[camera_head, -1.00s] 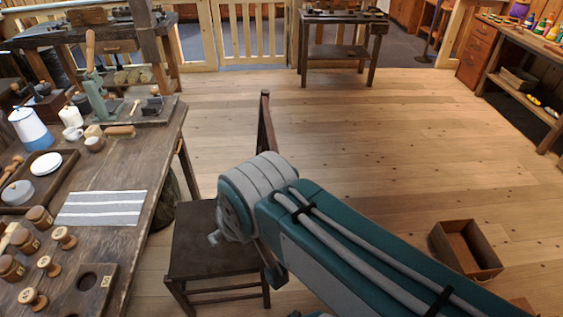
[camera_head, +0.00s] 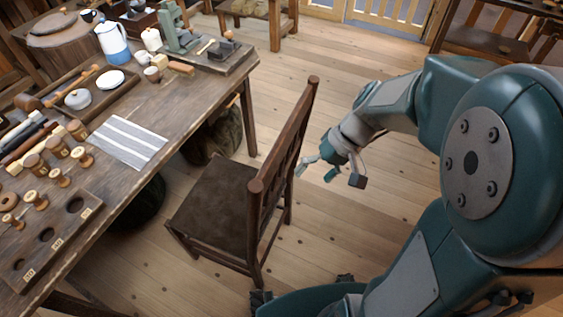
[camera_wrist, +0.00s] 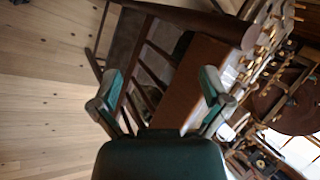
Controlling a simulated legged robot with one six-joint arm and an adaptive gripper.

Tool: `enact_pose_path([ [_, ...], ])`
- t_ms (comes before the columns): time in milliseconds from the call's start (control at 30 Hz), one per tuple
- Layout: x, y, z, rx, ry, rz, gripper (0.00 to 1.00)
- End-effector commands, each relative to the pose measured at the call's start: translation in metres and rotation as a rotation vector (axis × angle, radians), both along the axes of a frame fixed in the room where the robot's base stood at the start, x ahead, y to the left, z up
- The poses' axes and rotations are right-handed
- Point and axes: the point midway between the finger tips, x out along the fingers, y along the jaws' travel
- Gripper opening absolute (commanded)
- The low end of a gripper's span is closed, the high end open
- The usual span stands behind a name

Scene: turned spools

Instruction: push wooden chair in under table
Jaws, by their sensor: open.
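The wooden chair (camera_head: 212,200) stands upright beside the table, its dark seat facing the table and its slatted back toward my arm. The front of its seat is close to the table edge; how far it reaches under cannot be told. The wooden table (camera_head: 185,112) fills the left side of the head view. My gripper (camera_head: 316,172) is open and empty, just right of the chair's back in the head view. In the wrist view, the chair's back (camera_wrist: 184,18) lies ahead of the two spread fingers (camera_wrist: 160,90); contact cannot be told.
A striped cloth (camera_head: 128,140), a blue and white jug (camera_head: 112,42), several spools and a holed board (camera_head: 62,225) are on the table. A dark sack (camera_head: 215,135) lies under it. Floor (camera_head: 345,245) is clear right of the chair.

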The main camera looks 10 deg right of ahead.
Motion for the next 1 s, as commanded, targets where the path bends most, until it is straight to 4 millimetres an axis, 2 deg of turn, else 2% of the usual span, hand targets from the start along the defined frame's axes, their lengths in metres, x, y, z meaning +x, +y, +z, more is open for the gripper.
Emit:
enact_pose_path([
  [433, 0.044, -0.022, -0.066, 0.400, 0.065, -0.075, 0.97],
  [767, 0.071, -0.038, -0.124, 0.663, 0.005, -0.204, 0.97],
  [1000, 0.084, -0.058, -0.173, 0.822, -0.086, -0.339, 0.97],
])
